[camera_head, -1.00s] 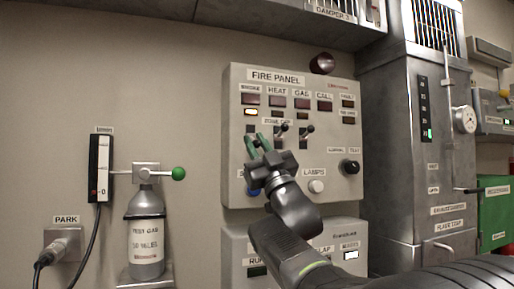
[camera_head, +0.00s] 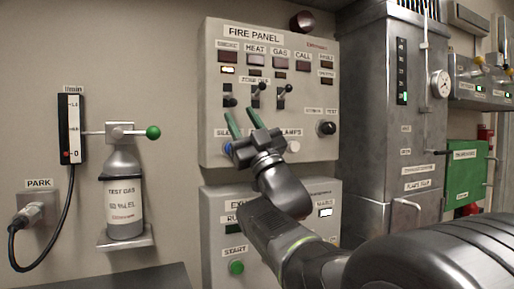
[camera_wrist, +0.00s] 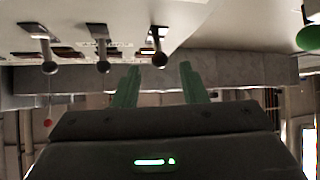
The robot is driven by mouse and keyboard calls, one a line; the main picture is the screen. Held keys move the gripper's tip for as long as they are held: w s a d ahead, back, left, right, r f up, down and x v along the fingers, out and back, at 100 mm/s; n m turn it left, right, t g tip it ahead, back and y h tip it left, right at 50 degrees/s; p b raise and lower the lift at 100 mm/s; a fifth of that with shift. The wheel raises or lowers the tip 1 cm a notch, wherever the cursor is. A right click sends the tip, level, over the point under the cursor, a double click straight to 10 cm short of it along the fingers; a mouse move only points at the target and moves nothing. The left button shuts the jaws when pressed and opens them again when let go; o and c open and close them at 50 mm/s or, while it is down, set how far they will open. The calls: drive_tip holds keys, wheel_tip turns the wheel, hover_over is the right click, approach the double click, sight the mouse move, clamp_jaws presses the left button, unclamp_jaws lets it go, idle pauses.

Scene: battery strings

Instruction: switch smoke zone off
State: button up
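The fire panel (camera_head: 212,120) is on the wall, with a row of three zone toggle levers. The left lever, under SMOKE (camera_head: 230,101), has its ball end low. The HEAT lever (camera_head: 261,88) and GAS lever (camera_head: 287,89) have their ball ends raised. A small lamp under SMOKE (camera_head: 227,70) is lit. My gripper (camera_head: 239,111) is just below the SMOKE and HEAT levers, its two green fingers apart and empty. In the wrist view, three levers show inverted; the rightmost lever (camera_wrist: 160,59) lines up with the gap between the fingers, apart from them.
A round dark knob (camera_head: 327,128) and a white button (camera_head: 294,146) are on the panel's lower right. An exhaust panel (camera_head: 213,205) is below. A gas bottle (camera_head: 124,205) stands left; a grey metal cabinet (camera_head: 375,150) stands right.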

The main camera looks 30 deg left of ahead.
sight(233, 100)
drive_tip(key=v, duration=0.8)
drive_tip(key=shift+d+f, duration=0.15)
drive_tip(key=x, duration=1.4)
drive_tip(key=shift+p, duration=0.3)
drive_tip(key=shift+s, duration=0.1)
drive_tip(key=shift+d, duration=0.1)
